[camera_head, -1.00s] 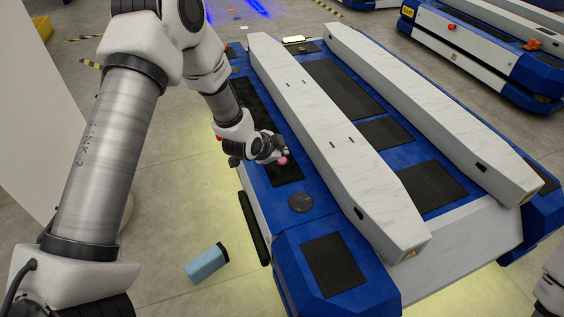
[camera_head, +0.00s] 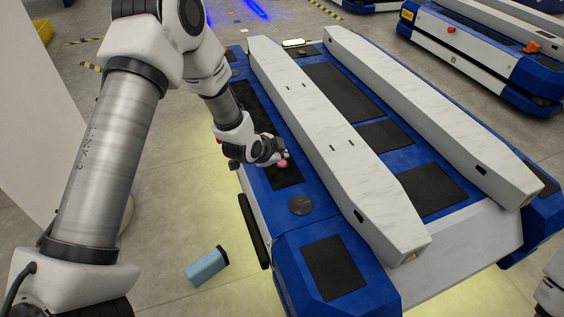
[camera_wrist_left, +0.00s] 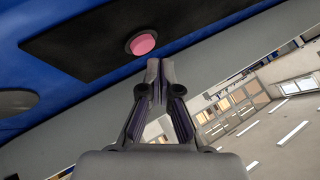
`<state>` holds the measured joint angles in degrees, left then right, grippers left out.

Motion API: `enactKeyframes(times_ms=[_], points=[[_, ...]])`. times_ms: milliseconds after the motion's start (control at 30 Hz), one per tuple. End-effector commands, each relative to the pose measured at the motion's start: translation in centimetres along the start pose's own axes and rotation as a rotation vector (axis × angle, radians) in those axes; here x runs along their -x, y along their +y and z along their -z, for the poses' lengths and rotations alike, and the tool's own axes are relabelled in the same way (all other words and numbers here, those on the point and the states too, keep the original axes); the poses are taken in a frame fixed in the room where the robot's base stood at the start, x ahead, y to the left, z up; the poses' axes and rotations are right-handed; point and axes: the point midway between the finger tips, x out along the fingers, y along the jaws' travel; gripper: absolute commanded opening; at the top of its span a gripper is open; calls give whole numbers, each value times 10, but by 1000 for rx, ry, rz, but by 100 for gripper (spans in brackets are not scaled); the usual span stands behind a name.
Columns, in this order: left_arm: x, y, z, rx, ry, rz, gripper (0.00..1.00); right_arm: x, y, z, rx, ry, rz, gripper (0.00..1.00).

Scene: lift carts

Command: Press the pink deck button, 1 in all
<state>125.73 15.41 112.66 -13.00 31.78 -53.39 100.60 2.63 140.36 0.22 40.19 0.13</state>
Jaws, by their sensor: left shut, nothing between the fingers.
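The pink deck button (camera_head: 283,164) sits on a black panel on the near left side of the blue cart deck (camera_head: 262,185). In the left wrist view the round pink button (camera_wrist_left: 143,43) shows on the black panel, in front of the fingertips and slightly left of them. My left gripper (camera_head: 284,155) is at the button in the head view and partly hides it. In the left wrist view my left gripper (camera_wrist_left: 160,64) is shut and empty, its tips close to the button. I cannot tell whether they touch it. My right gripper is not in view.
Two long white rails (camera_head: 330,140) (camera_head: 430,110) run along the cart deck, the nearer one just right of my gripper. A dark disc (camera_head: 301,204) lies nearer on the deck. A light-blue block (camera_head: 206,267) is on the floor. Another cart (camera_head: 480,60) stands at the back right.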

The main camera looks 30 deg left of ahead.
Motion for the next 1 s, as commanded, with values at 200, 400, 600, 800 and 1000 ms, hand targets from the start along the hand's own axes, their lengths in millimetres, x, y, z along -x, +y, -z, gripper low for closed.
enactKeyframes(times_ms=[200,400,600,800,1000], points=[[0,0,0,0,0,0,0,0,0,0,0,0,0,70],[-4,3,-3,0,-1,0,0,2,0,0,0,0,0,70],[-6,4,-4,0,0,0,0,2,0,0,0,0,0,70],[-6,4,-4,0,0,0,0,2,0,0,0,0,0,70],[-8,6,-6,0,0,0,0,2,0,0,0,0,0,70]])
